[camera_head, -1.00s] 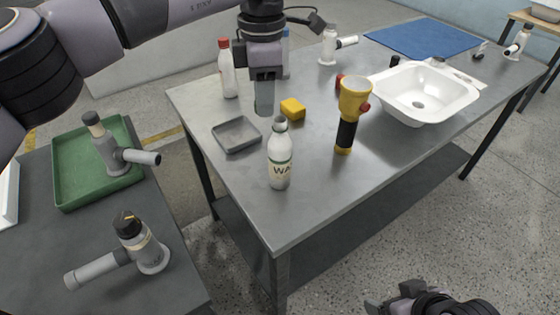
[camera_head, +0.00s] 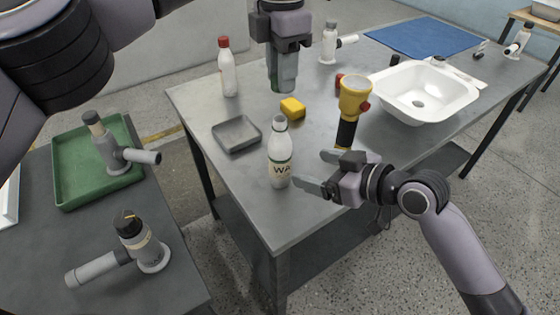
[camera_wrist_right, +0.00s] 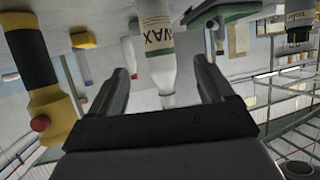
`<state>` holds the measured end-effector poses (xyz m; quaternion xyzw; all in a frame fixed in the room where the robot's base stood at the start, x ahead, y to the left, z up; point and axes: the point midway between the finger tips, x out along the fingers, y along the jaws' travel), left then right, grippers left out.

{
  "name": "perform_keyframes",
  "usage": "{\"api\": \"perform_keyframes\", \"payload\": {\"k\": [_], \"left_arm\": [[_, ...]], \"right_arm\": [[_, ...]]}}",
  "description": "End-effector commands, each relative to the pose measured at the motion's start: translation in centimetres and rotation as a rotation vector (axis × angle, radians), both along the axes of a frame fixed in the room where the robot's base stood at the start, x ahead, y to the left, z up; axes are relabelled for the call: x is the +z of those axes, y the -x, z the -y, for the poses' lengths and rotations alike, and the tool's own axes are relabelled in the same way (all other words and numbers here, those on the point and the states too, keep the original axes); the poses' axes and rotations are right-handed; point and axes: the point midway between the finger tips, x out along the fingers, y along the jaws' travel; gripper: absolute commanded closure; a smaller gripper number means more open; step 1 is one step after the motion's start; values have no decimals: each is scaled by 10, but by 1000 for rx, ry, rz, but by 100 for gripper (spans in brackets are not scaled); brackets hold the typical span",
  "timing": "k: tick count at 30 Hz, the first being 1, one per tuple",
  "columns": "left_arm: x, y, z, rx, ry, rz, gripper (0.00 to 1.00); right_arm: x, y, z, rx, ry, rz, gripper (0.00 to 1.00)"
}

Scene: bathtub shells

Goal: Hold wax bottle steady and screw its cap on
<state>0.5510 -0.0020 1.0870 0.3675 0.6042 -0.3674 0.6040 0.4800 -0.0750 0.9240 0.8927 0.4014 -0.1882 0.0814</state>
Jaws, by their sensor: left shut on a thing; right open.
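The wax bottle (camera_head: 280,160), white with a cream label, stands upright near the table's front left edge. In the right wrist view the wax bottle (camera_wrist_right: 158,45) appears upside down, its bare-looking pale neck between my finger outlines. My right gripper (camera_head: 308,170) is open just right of the bottle, at body height. I cannot tell whether a fingertip touches it. In the wrist view the right gripper (camera_wrist_right: 163,70) shows both fingers apart. I cannot make out the cap.
A grey dish (camera_head: 236,135), yellow block (camera_head: 292,108) and red-capped bottle (camera_head: 228,75) stand left and behind. The table (camera_head: 235,185) is clear around the wax bottle's front.

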Motion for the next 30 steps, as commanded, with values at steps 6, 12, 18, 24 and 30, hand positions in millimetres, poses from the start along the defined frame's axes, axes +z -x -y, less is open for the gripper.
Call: {"api": "perform_keyframes", "payload": {"k": [6,12,18,24,30], "left_arm": [[0,0,0,0,0,0,96],[0,0,0,0,0,0,96],[0,0,0,0,0,0,96],[0,0,0,0,0,0,96],[0,0,0,-1,0,0,96]], "right_arm": [[6,-6,-2,8,-12,19,19],[6,-6,-2,8,-12,18,19],[3,-10,-6,6,-14,16,19],[-7,-26,-26,7,-15,16,19],[-18,-46,-48,7,-13,17,19]]}}
